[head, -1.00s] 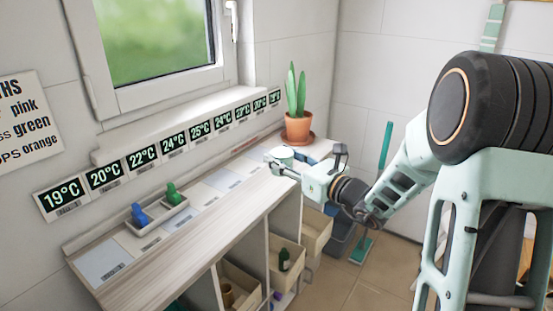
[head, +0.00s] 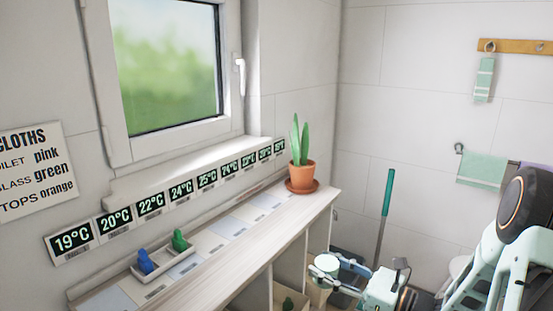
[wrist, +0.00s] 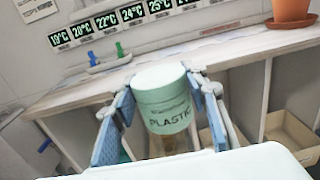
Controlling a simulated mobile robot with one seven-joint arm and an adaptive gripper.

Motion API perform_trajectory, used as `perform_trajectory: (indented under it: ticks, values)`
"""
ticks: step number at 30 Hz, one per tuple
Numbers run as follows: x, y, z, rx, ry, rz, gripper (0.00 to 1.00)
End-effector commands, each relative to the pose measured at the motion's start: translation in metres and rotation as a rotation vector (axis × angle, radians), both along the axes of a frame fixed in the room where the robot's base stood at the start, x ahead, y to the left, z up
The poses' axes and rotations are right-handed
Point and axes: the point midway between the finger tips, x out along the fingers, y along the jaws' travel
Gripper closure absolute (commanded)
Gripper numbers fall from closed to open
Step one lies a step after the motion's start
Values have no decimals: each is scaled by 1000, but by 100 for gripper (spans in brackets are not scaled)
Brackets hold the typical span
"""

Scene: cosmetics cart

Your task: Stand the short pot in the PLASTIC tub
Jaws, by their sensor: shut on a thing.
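My gripper (wrist: 163,105) is shut on a short round pot (wrist: 165,90) with a pale green lid, the word PLASTIC readable on its side. One finger is on each side of it, and the pot looks roughly upright. In the head view the pot (head: 325,272) and my gripper (head: 340,268) are in front of the counter, below its top. A beige tub (wrist: 290,138) stands at the lower right of the wrist view, right of the pot. I see no readable label on it.
The counter (head: 235,265) bears a small tray (head: 168,268) with a blue and a green item. A potted plant (head: 302,175) stands at its far end. Open shelf bays lie under the counter. A green-handled pole (head: 386,205) leans at the back wall.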

Motion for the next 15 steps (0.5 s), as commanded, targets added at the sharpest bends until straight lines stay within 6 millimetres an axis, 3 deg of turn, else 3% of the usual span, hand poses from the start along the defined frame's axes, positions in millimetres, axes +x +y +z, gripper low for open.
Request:
perform_trajectory:
  ticks: [5, 15]
  values:
    - [-33, -15, -14, 2, 1, 43, 79]
    - [-28, -13, 22, 4, 0, 42, 79]
